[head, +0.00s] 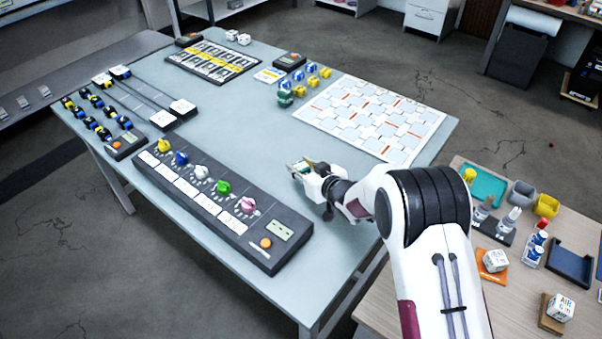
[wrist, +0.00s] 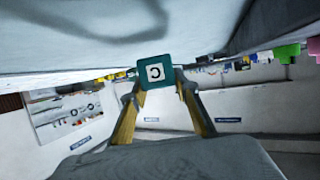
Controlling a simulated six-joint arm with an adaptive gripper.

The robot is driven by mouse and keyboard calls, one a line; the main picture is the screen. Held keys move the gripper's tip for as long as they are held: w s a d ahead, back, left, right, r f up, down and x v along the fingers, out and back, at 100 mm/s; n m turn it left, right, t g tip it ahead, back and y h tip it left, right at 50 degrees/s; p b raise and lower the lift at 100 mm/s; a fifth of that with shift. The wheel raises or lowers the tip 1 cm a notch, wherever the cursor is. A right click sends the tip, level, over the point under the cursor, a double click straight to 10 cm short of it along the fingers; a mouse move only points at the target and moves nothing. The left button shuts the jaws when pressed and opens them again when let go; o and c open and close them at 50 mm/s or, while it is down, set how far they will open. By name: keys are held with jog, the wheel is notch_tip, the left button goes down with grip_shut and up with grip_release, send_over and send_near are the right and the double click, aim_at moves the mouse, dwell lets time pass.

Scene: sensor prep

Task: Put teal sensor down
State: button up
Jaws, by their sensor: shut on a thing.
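The teal sensor (wrist: 155,73) shows in the wrist view as a teal block with a white square marked with a dark letter like a C. It sits between the fingertips of my gripper (wrist: 160,88), which is shut on it. In the head view my gripper (head: 301,168) is low over the right-middle part of the grey-blue table (head: 300,235). Only a small bit of teal shows between its fingers there. I cannot tell whether the sensor touches the table top. Other teal pieces (head: 285,97) stand near the table's middle, beside blue and yellow pieces (head: 312,70).
A dark panel with coloured knobs (head: 207,205) lies left of my gripper. A white patterned board (head: 370,117) lies behind it to the right. A yellow-black board (head: 213,61) lies at the back. A wooden side table (head: 510,270) with small items is at the right.

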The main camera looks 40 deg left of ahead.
jog(key=shift+f, duration=1.4)
jog(key=shift+f, duration=0.15)
jog(key=o, duration=1.3)
jog(key=shift+d, duration=0.1)
jog(key=shift+v, duration=5.95)
